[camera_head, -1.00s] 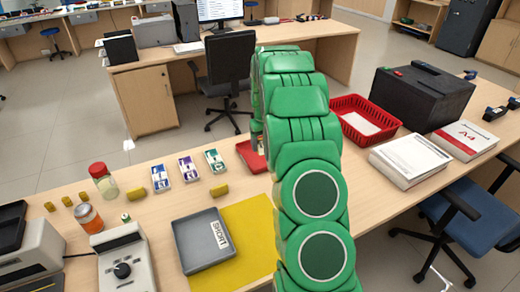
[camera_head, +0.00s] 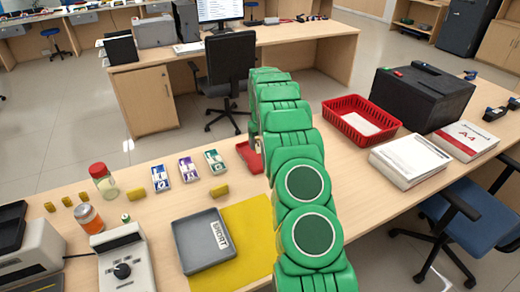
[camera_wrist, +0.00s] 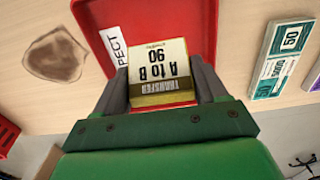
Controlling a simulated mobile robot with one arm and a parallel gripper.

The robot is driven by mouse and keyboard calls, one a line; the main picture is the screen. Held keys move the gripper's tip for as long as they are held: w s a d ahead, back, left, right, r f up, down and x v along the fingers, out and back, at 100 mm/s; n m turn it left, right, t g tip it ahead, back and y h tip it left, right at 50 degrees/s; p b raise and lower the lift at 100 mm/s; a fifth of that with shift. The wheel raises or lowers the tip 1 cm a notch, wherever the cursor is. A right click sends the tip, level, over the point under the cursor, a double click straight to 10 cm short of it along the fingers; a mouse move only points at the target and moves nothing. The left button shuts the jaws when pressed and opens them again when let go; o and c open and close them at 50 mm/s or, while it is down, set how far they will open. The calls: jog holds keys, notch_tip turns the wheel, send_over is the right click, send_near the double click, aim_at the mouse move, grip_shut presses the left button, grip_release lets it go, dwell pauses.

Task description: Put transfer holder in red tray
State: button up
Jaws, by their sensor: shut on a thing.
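The holder sits between the two dark fingers. The red tray (camera_wrist: 108,14), with a white label ending in "PECT", lies behind and beneath the holder in that view. I cannot tell whether the holder touches its floor. In the head view the red tray (camera_head: 247,157) shows on the counter left of my green arm, which hides the holder and most of the gripper.
Banknote bundles (camera_head: 188,169) lie left of the red tray, with a yellow block (camera_head: 219,191) nearer. A red basket (camera_head: 333,120) and black box (camera_head: 425,95) stand right of my arm.

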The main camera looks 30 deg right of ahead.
aim_at(260, 155)
jog(key=shift+w+d+f, duration=0.2)
jog(key=shift+w+f, duration=0.25)
jog(key=shift+w, duration=0.05)
jog(key=shift+w+d+f, duration=0.15)
jog(key=shift+w+f, duration=0.2)
jog(key=shift+f, duration=1.8)
jog(key=o, duration=1)
jog(key=shift+f, duration=0.1)
jog(key=shift+o, duration=0.2)
